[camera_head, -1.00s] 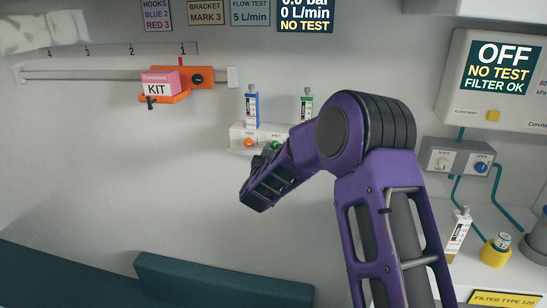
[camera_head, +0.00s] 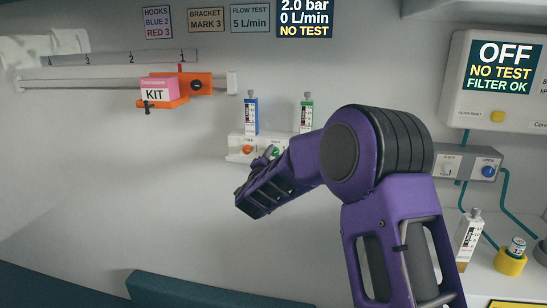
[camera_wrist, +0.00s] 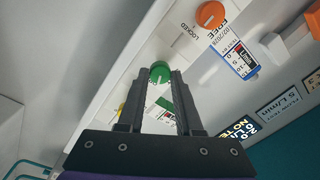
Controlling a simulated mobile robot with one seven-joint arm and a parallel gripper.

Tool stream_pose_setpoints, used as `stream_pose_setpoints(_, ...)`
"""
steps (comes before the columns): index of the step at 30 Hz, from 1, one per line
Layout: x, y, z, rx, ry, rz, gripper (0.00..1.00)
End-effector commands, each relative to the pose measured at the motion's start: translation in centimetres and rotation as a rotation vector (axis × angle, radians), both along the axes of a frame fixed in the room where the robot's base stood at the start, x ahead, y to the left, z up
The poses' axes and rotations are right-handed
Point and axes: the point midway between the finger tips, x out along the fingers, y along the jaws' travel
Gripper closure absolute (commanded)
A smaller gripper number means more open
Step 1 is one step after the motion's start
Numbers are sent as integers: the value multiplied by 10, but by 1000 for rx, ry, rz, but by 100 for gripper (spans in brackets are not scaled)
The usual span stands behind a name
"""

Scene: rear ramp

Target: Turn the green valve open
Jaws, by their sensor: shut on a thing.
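The green valve (camera_wrist: 160,71) is a round knob on a white wall panel, and it sits between my fingertips in the wrist view. My gripper (camera_wrist: 158,78) is shut on it. In the head view the green valve (camera_head: 275,151) shows only in part behind my purple arm. An orange knob (camera_head: 247,150) is to its left on the same white panel (camera_head: 236,141). A green-labelled flowmeter (camera_head: 306,112) stands above the panel, and a blue-labelled one (camera_head: 251,115) stands to its left. The screen (camera_head: 305,17) reads 2.0 bar, 0 L/min, NO TEST.
An orange bracket with a pink KIT box (camera_head: 158,90) hangs on the wall rail (camera_head: 80,86) at left. A white unit (camera_head: 497,80) showing OFF is at right.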

Motion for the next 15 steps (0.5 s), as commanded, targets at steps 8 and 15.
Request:
stream_pose_setpoints(8,0,1,-2,198,-36,0,100)
stream_pose_setpoints(15,0,1,-2,298,-56,0,100)
